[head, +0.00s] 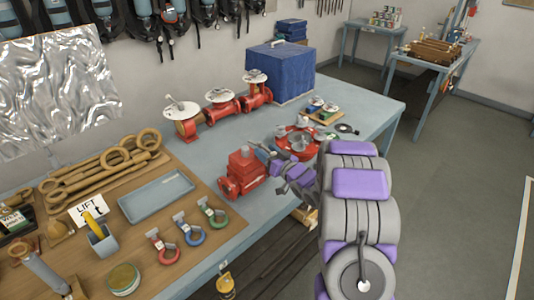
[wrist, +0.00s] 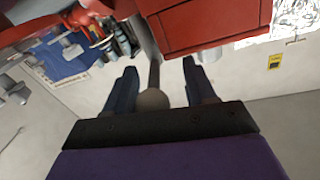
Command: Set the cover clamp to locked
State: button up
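In the wrist view, a grey lever (wrist: 153,75) with a round knob (wrist: 152,98) hangs down from beside a red metal body (wrist: 210,25). It appears to be the cover clamp's handle, though I cannot tell its setting. My gripper (wrist: 158,66) is open, with one dark finger on each side of the lever and gaps between. In the head view, my gripper (head: 262,154) is beside a red block-shaped unit (head: 242,173) and in front of a red round-topped unit (head: 298,141). My arm hides part of this area, and the lever cannot be made out there.
Red valves with white discs (head: 222,98) stand behind on the blue-grey table (head: 345,108), near a blue covered box (head: 281,70). A wooden board (head: 190,245) with shackles (head: 190,233) and a tray (head: 157,195) is at left. Floor at right is clear.

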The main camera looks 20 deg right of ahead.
jog(key=shift+d, duration=0.45)
jog(key=shift+c, duration=0.3)
jog(key=shift+d+f, duration=0.1)
jog(key=shift+d, duration=0.35)
jog(key=c, duration=0.3)
jog(key=shift+a, duration=0.6)
jog(key=c, duration=0.5)
jog(key=shift+a, duration=0.1)
jog(key=shift+c, duration=0.5)
grip_shut()
jog(key=shift+d, duration=0.2)
jog(key=shift+a+r, duration=0.2)
